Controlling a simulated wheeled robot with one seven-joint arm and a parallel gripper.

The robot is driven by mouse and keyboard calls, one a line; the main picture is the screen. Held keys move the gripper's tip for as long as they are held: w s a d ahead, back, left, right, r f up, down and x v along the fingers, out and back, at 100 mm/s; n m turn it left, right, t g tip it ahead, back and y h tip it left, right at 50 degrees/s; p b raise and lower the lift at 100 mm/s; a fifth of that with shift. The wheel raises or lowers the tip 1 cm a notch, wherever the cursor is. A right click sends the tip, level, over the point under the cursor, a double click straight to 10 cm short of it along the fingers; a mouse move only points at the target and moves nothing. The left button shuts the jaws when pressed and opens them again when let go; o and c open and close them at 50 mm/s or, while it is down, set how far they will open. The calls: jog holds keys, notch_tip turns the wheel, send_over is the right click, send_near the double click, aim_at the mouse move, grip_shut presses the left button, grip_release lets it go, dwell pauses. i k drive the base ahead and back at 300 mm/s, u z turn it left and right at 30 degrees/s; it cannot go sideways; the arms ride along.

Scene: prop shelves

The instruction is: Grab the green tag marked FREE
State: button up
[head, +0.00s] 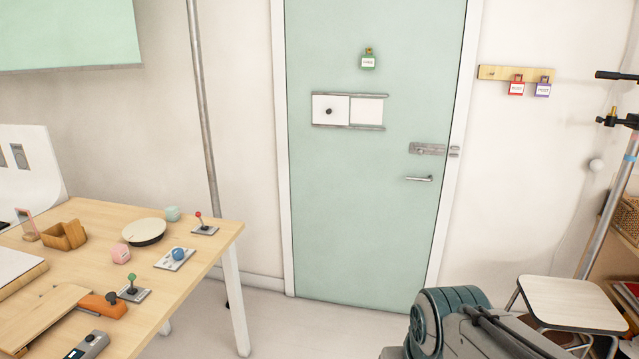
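A green tag (368,60) with a white label hangs on a small hook high on the pale green door (330,200). The lettering on its label is too small to read surely. A red tag (516,86) and a purple tag (543,87) hang side by side on a wooden strip (493,73) on the wall right of the door. Part of my arm shows at the bottom, right of the middle, well below the tags. My gripper's fingers are not visible.
The door is shut, with a sliding panel (330,109) and a lever handle (418,179). A wooden table (200,235) with levers and small items stands at left. A stool (570,302) and a metal stand (610,195) are at right. The floor before the door is clear.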

aim_at(369, 63)
jog(key=i, duration=3.45)
